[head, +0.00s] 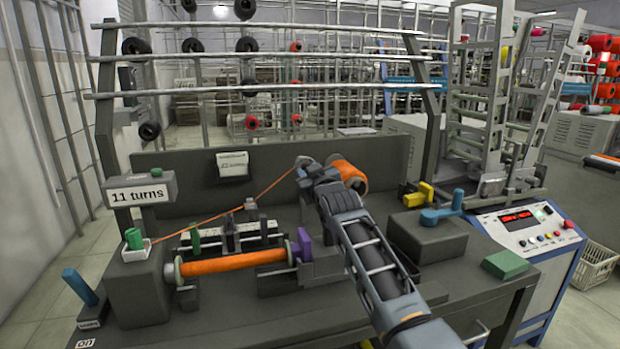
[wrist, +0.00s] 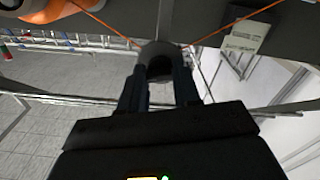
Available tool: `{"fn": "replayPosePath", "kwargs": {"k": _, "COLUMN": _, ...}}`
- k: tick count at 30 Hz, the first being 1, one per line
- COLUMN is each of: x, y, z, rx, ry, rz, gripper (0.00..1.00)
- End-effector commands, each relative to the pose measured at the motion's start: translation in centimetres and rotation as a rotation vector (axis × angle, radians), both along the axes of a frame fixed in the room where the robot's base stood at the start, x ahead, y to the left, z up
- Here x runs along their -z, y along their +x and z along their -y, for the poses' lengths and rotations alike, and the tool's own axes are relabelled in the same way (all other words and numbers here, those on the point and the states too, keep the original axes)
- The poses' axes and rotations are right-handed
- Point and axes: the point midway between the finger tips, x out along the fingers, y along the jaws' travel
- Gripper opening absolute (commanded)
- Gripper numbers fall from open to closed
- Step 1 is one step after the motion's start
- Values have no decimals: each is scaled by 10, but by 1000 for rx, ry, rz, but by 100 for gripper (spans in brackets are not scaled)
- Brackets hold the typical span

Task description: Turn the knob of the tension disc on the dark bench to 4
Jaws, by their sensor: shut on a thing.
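The dark round knob of the tension disc (wrist: 159,52) sits between the two dark fingertips of my gripper (wrist: 160,78) in the wrist view, with a finger on each side. In the head view my gripper (head: 306,168) reaches to the disc over the back of the dark bench (head: 420,320) and mostly hides it. My gripper is shut on the knob. Orange thread (head: 270,187) runs from the disc down left toward the winder. No scale or number on the knob can be read.
An orange supply spool (head: 348,174) stands right behind my gripper. An orange-wound bobbin (head: 232,262) lies on the winder at the front left. A sign (head: 141,190) reads "11 turns". A dark box with a blue lever (head: 441,214) stands right of my arm.

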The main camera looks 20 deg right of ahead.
Motion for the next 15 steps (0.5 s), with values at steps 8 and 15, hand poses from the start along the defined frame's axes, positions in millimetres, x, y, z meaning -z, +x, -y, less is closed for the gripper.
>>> {"fn": "replayPosePath", "kwargs": {"k": 8, "x": 3, "y": 0, "z": 0, "rx": 1, "ry": 191, "rz": -4, "gripper": 1}}
{"fn": "replayPosePath", "kwargs": {"k": 15, "x": 3, "y": 0, "z": 0, "rx": 2, "ry": 285, "rz": -6, "gripper": 1}}
